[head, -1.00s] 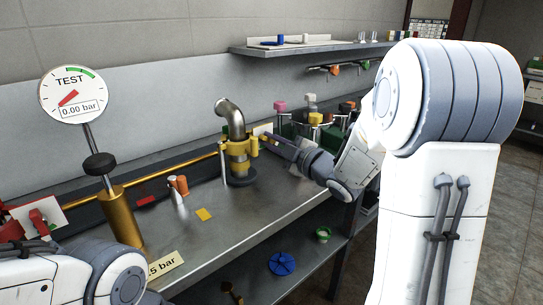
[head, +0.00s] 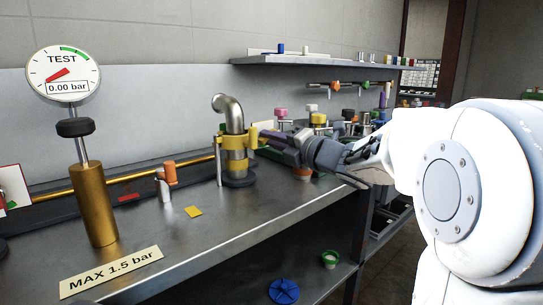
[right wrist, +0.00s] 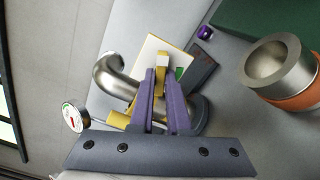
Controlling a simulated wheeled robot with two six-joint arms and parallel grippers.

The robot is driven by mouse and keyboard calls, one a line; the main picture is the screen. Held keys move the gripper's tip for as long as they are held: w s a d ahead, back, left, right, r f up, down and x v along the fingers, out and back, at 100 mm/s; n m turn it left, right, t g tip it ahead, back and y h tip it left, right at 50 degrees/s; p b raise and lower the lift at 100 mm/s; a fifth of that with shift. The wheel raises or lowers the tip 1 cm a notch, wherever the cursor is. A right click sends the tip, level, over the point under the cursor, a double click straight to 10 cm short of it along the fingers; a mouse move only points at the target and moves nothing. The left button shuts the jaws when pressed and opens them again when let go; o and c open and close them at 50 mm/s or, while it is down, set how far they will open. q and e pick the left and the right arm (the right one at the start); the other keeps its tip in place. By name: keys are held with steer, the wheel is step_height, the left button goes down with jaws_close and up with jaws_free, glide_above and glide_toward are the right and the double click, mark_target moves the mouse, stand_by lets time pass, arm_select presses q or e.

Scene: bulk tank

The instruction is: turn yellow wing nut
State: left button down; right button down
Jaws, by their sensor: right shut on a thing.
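A bent steel pipe (head: 230,112) stands on the bench with a yellow clamp (head: 236,166) around its lower part. The yellow wing nut (head: 253,138) sticks out at the clamp's right side. My right gripper (head: 264,140) reaches in from the right with its purple fingers at the wing nut. In the right wrist view, the fingers (right wrist: 161,78) are shut on the yellow wing nut (right wrist: 162,62), which shows between and beyond their tips. The bent pipe (right wrist: 116,80) is left of the fingers there. My left gripper is not in view.
A test gauge (head: 66,73) reading 0.00 bar stands on a brass cylinder (head: 95,205) at left. A blue handwheel (head: 284,291) is below the bench. Several coloured knobs stand behind my right gripper.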

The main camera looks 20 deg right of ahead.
steer(key=n+b, duration=0.2)
steer(key=b, duration=0.1)
steer(key=n+b, duration=0.2)
steer(key=n, duration=0.1)
steer(key=n+b, duration=0.3)
steer(key=shift+d+f+b, duration=0.15)
steer(key=shift+f+b, duration=0.2)
steer(key=shift+f, duration=0.05)
steer(key=shift+w+r+n+b, duration=0.1)
steer(key=shift+r+n+b, duration=0.05)
steer(key=shift+n+b, duration=1.5)
steer(key=shift+n, duration=0.35)
steer(key=c, duration=1.2)
jaws_free()
steer(key=shift+o, duration=0.2)
steer(key=shift+d, duration=0.1)
